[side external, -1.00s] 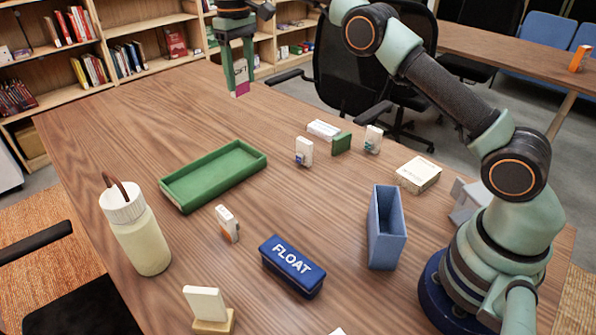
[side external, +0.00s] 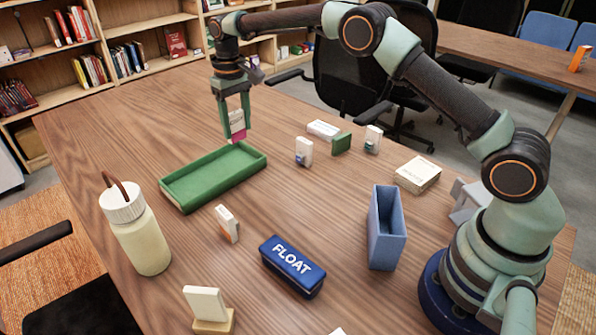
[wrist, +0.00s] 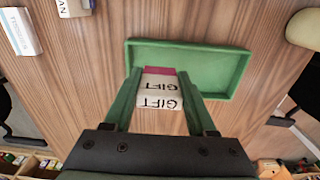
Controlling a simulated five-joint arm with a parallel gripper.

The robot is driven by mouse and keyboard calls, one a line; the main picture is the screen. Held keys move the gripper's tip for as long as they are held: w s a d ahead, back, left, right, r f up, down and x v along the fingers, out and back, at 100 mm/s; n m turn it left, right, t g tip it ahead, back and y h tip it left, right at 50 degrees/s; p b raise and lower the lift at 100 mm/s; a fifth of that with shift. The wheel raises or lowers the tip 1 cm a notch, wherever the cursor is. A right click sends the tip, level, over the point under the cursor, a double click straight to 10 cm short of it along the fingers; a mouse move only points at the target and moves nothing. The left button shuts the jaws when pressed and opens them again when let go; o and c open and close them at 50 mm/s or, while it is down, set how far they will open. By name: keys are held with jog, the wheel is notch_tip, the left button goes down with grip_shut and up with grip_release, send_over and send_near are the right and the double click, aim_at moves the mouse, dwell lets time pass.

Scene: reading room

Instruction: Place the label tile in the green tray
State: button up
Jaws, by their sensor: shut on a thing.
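My gripper (side external: 237,138) is shut on the label tile (side external: 237,120), a white piece with a pink end. In the wrist view, the tile (wrist: 160,92) sits between the two green fingers and shows the word GIFT twice. The gripper is raised above the table, near the far edge of the green tray in the side view. The green tray (side external: 168,189) is a shallow, empty rectangle on the table. It also shows in the wrist view (wrist: 240,73), beyond the fingertips and to the right.
A cream bottle (side external: 142,240) stands left of the tray. A small white-and-orange tile (side external: 227,223) stands in front of it. A blue FLOAT case (side external: 292,266) and an open blue bin (side external: 386,228) are nearer my base. Several small white pieces and a green block (side external: 341,143) are to the right.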

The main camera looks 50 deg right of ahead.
notch_tip(320, 180, down, 9)
jog(key=shift+f, duration=0.15)
dwell(0.4)
jog(key=shift+f, duration=0.15)
jog(key=o, duration=1.4)
